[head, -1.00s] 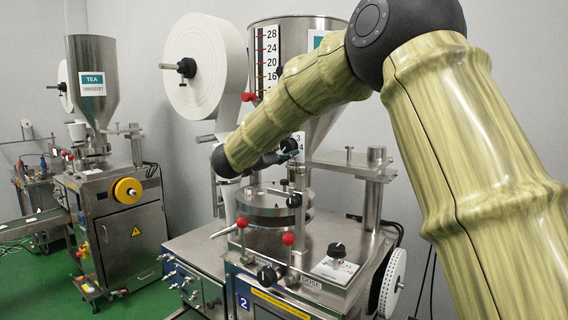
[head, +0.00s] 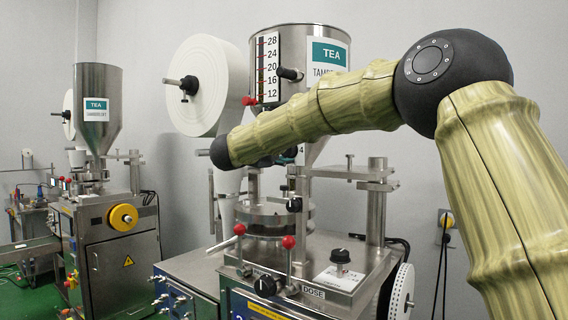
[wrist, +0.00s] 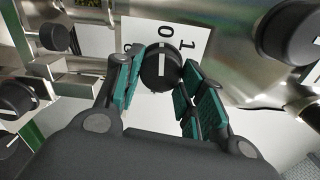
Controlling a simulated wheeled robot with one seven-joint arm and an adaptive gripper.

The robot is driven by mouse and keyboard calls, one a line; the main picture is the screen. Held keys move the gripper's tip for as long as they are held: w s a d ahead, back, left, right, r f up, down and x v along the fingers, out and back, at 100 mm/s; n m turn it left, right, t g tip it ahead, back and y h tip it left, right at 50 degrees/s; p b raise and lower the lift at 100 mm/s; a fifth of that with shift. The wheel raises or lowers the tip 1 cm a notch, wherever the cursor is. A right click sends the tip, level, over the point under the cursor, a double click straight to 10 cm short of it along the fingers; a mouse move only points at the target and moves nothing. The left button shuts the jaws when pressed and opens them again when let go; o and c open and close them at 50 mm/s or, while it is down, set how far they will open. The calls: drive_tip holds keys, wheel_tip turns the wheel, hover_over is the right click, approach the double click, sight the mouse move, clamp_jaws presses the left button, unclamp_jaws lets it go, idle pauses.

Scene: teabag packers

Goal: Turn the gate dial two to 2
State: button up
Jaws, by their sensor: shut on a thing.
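My gripper (wrist: 157,76), with teal finger pads, is shut on a round black dial (wrist: 161,66) in the wrist view. The dial has a white pointer line, which stands upright in the picture, and a white plate (wrist: 190,38) behind it carries the numerals 0 and 1. The line lies below the 0; the 1 is to its right. In the head view my gripper (head: 284,157) is a dark shape mostly hidden behind my arm, in front of the hopper's lower cone. The dial itself is hidden there.
The steel hopper (head: 333,88) bears a TEA label and a level scale. A white paper roll (head: 207,88) hangs at left. A second machine (head: 118,245) stands further left.

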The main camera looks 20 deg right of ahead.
drive_tip(key=shift+f+m+b, duration=0.15)
drive_tip(key=shift+m+b, duration=0.45)
drive_tip(key=shift+b, duration=0.05)
drive_tip(key=o, duration=1)
drive_tip(key=v, duration=1.2)
drive_tip(key=shift+d, duration=0.1)
